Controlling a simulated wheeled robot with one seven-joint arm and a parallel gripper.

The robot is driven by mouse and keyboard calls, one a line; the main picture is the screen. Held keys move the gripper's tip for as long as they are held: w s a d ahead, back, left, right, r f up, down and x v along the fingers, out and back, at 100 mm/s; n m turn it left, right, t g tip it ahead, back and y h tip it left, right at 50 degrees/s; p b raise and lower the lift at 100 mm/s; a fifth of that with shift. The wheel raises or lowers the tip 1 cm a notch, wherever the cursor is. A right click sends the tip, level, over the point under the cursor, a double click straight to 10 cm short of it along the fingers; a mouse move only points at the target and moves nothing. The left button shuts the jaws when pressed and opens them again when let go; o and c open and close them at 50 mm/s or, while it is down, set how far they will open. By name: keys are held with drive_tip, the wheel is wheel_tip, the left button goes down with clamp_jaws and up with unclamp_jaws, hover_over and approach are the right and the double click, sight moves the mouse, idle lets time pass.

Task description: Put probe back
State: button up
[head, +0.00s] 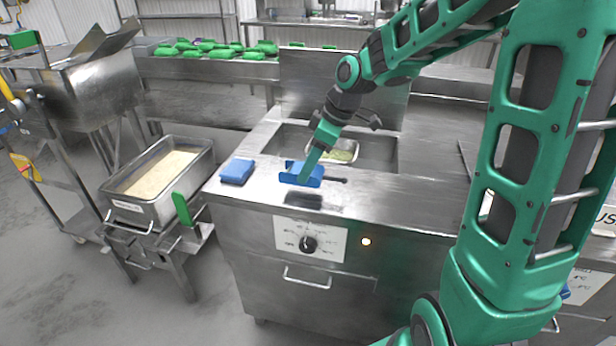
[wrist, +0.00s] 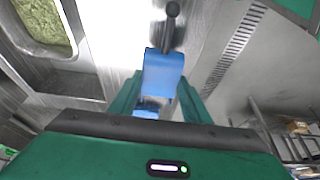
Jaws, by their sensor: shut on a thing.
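The probe (head: 294,178) has a blue body and a dark rod with a knob, which points right in the head view. My gripper (head: 305,174) is shut on its blue body, over the steel counter near its front edge. A dark patch shows on the counter just below it; I cannot tell for certain how high it is held. In the wrist view the blue body (wrist: 163,75) sits between the two green fingers, with the dark rod beyond. A blue block (head: 237,171) lies on the counter to the left; I cannot tell whether it is the probe's holder.
A sunken well with a food pan (head: 345,151) lies just behind my gripper. A steel tub of pale rice (head: 158,172) stands on a cart at left, with a green-handled thing (head: 182,209) at its side. Green packs (head: 208,46) lie on the back counter.

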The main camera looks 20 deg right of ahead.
sight(327, 177)
drive_tip(key=shift+f, duration=1.8)
drive_tip(key=o, duration=1)
drive_tip(key=shift+o, duration=0.2)
drive_tip(key=v, duration=1.2)
drive_tip(key=s+d+f+m+g+h, duration=0.1)
drive_tip(key=s+d+m, duration=0.3)
drive_tip(key=s, duration=0.5)
drive_tip(key=s+d+f+m+g+h, duration=0.1)
drive_tip(key=s+d+f+m, duration=0.2)
drive_tip(key=s+m, duration=0.4)
drive_tip(key=s+d+f+m+g+h, duration=0.1)
drive_tip(key=s+d+m, duration=0.4)
drive_tip(key=s, duration=0.6)
drive_tip(key=shift+s+f+m+h, duration=0.35)
drive_tip(key=shift+f+m, duration=0.25)
drive_tip(key=shift+f, duration=0.25)
drive_tip(key=shift+d, duration=0.1)
